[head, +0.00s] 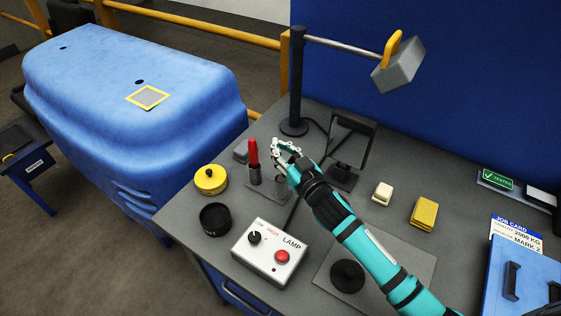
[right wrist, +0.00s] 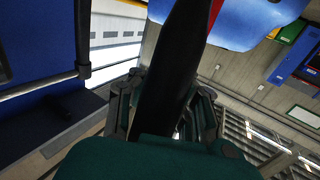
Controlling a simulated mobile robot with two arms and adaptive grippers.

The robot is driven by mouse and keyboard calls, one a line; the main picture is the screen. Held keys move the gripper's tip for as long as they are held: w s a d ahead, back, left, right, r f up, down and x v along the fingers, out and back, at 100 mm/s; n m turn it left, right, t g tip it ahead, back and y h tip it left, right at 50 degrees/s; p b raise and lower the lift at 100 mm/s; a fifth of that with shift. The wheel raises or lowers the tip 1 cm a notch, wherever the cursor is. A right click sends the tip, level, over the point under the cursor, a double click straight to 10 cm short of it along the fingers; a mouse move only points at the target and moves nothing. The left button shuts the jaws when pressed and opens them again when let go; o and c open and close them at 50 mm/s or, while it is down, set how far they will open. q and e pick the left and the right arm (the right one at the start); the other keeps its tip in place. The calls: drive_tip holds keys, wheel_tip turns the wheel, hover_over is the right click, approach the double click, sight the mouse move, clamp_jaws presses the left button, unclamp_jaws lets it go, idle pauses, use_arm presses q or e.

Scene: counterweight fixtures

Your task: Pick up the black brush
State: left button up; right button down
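In the right wrist view a long black object (right wrist: 168,75), which looks like the black brush, runs between the fingers of my right gripper (right wrist: 165,100). One finger is on each side of it; whether they press on it I cannot tell. In the head view my right gripper (head: 287,151) is above a small grey cup-like holder (head: 281,184), just right of an upright red-handled tool (head: 254,155). The brush does not show clearly there, as the hand covers that spot. My left gripper is out of view.
A yellow lidded pot (head: 211,180), an open black bowl (head: 215,219) and a lamp control box (head: 269,252) stand around the holder. A black post (head: 296,85) and a framed panel (head: 350,143) stand behind. A yellow block (head: 424,212) lies right of my arm.

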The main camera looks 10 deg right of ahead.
wheel_tip(320, 180, up, 3)
drive_tip(key=shift+f, duration=0.1)
drive_tip(key=c, duration=2.1)
unclamp_jaws()
drive_tip(key=o, duration=1.7)
drive_tip(key=shift+s, duration=0.15)
